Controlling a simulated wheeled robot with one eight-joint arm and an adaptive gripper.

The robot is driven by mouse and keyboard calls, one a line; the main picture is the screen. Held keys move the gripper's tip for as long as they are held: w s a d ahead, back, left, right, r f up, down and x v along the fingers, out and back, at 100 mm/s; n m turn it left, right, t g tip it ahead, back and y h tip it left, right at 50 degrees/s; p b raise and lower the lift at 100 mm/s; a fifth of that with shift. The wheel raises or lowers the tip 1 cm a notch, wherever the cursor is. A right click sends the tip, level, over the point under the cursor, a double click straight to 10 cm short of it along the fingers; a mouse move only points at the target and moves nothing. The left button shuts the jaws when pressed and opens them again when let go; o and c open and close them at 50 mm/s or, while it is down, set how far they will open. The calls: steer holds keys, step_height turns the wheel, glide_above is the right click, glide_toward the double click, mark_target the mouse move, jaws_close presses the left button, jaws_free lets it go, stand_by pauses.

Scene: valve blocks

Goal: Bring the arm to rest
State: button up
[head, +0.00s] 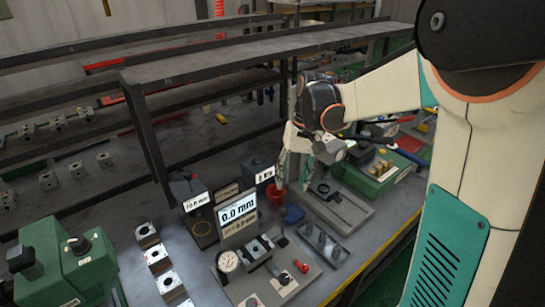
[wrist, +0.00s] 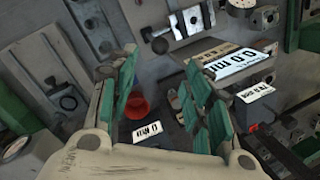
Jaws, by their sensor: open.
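My arm (head: 385,92) reaches from the right side of the head view out over the workbench. My gripper (head: 292,170) hangs fingers down above the bench, near a red cup (head: 275,194). In the wrist view my gripper (wrist: 163,85) has its two green-padded fingers spread apart, with nothing between them. The red cup (wrist: 136,106) shows beyond and between the fingers, on the bench below. I cannot tell the exact height of the fingers above the bench.
A display reading 0.0 mm (head: 238,207) stands on a measuring station with a round dial (head: 228,261). Metal blocks (head: 158,262) line the bench beside a green machine (head: 62,262). A dark shelf (head: 270,54) spans behind my gripper. A green case (head: 375,175) lies right of it.

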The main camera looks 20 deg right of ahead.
steer(key=shift+a, duration=0.1)
steer(key=s+a+r+n+t+h, duration=0.1)
steer(key=s+a+r+t, duration=0.1)
steer(key=s, duration=0.6)
steer(key=s+a+r+n+t+h+b, duration=0.1)
steer(key=s+a+t, duration=0.3)
steer(key=s, duration=0.5)
steer(key=shift+r+n+t, duration=0.5)
steer(key=shift+r+t, duration=0.15)
steer(key=shift+t, duration=0.45)
